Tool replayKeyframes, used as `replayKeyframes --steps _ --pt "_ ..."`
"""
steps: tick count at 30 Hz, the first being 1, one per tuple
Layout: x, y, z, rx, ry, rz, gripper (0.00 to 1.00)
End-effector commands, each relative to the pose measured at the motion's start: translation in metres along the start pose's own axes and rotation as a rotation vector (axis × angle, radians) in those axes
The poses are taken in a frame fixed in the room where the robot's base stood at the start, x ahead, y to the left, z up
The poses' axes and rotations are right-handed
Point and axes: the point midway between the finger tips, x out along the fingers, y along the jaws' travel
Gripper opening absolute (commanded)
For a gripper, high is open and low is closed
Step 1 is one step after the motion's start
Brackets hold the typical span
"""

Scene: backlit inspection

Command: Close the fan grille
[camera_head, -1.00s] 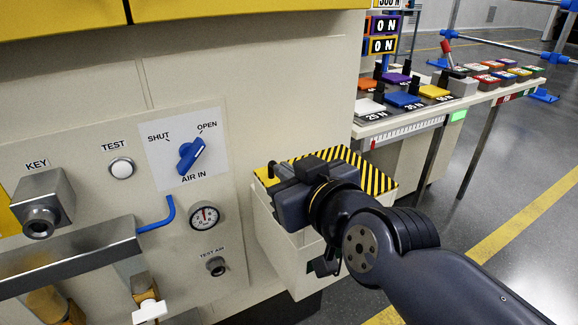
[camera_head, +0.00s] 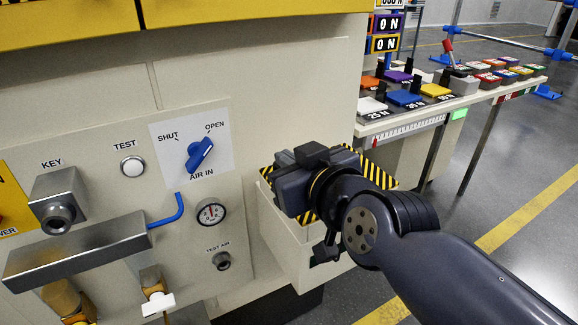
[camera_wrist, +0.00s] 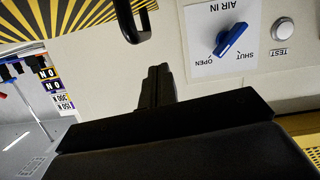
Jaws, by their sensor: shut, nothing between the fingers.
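I cannot make out the fan grille for certain in either view. In the wrist view, a yellow perforated patch (camera_wrist: 314,154) shows at the lower right edge; I cannot tell whether it belongs to the grille. My gripper (camera_wrist: 158,74) is shut and empty, its dark fingers in front of the machine's pale wall. In the head view, my gripper (camera_head: 290,188) is over the pale box with the black-and-yellow striped top (camera_head: 377,176), and its fingertips are hidden. A dark curved bar (camera_wrist: 130,22) shows near the fingers; I cannot tell what it is part of.
Left of my gripper, the machine panel carries a blue AIR IN valve handle (camera_head: 199,153), a gauge (camera_head: 211,212), a TEST button (camera_head: 132,167) and a protruding metal bar (camera_head: 75,250). A bench (camera_head: 452,110) with coloured blocks stands behind right. The floor (camera_head: 520,190) at right is open.

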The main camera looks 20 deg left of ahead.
Motion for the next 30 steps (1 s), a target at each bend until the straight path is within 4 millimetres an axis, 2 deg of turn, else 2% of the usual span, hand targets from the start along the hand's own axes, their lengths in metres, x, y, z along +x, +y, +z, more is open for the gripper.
replayKeyframes --steps 1,2,3,12,18,24,30 --pt "-0.002 0.003 -0.017 0.000 0.002 0.002 0.00" --pt "-0.004 0.004 -0.021 0.000 0.003 0.003 0.00" --pt "-0.013 0.003 -0.016 -0.001 0.004 0.003 0.00" --pt "-0.063 0.002 -0.015 -0.001 0.006 0.004 0.00" --pt "-0.088 0.001 -0.015 0.000 0.006 0.003 0.00" --pt "-0.099 0.000 -0.013 -0.001 0.004 0.003 0.00" --pt "-0.101 0.000 -0.012 -0.001 0.004 0.003 0.00"
